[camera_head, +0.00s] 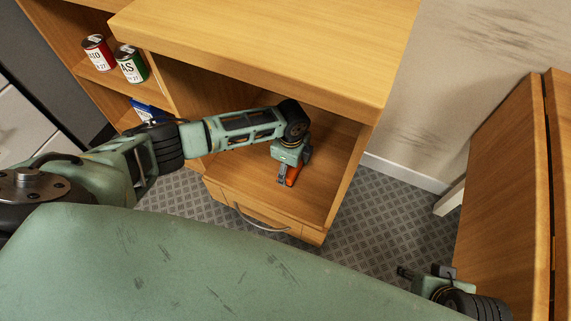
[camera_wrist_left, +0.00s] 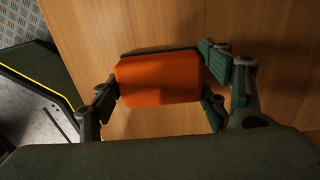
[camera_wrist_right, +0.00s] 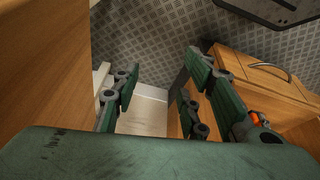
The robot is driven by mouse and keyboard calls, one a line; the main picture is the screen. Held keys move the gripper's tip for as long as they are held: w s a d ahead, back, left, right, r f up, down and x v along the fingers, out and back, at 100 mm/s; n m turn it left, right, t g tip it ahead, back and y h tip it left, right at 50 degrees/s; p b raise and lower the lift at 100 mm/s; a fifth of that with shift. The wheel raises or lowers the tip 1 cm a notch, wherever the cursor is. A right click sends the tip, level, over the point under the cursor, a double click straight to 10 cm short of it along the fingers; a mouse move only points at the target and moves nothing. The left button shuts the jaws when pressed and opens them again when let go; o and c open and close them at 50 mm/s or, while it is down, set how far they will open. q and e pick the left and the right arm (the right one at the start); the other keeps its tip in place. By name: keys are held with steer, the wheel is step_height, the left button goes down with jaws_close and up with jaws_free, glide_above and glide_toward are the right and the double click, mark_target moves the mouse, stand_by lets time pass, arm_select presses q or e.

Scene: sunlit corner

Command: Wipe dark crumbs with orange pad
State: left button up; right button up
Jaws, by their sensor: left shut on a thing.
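The orange pad (camera_wrist_left: 158,78) is between the fingers of my left gripper (camera_wrist_left: 160,92), which is shut on it. In the head view my left gripper (camera_head: 287,180) reaches down into the open wooden compartment, with the orange pad (camera_head: 292,175) at its tip, at or just above the compartment floor. I cannot tell whether the pad touches the wood. No dark crumbs can be made out in any view. My right gripper (camera_wrist_right: 155,100) is open and empty, low at the right of the head view beside a wooden panel.
The compartment (camera_head: 310,205) has side walls and a top slab (camera_head: 270,45) above my left arm. A drawer with a curved handle (camera_head: 262,222) is below. Red (camera_head: 97,52) and green (camera_head: 131,64) cans stand on a left shelf, with a blue item (camera_head: 148,112) lower. A wooden panel (camera_head: 505,190) stands at right.

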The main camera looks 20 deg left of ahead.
mark_target(265, 168)
arm_select(q)
steer(key=shift+s+d, duration=0.1)
steer(key=shift+d, duration=0.65)
steer(key=shift+d+p, duration=0.3)
steer(key=shift+d, duration=0.65)
steer(key=shift+s+a+p, duration=0.1)
steer(key=shift+s+p, duration=0.3)
steer(key=shift+p, duration=0.1)
steer(key=shift+s+f, duration=0.15)
steer(key=shift+s, duration=0.2)
steer(key=shift+a+p, duration=0.8)
steer(key=shift+a, duration=1.25)
steer(key=shift+w+a+r+p, duration=0.1)
steer(key=shift+a+p, duration=0.1)
steer(key=shift+a, duration=0.65)
steer(key=shift+w+a+r+p, duration=0.1)
steer(key=shift+a+p, duration=0.1)
steer(key=shift+a, duration=0.65)
steer(key=shift+a+f, duration=0.1)
steer(key=shift+a, duration=1.7)
arm_select(e)
step_height(265, 168, down, 15)
steer(key=g, duration=0.1)
steer(key=shift+w+a, duration=0.15)
steer(key=shift+w, duration=0.1)
steer(key=shift+w+r, duration=0.1)
steer(key=shift+r, duration=0.05)
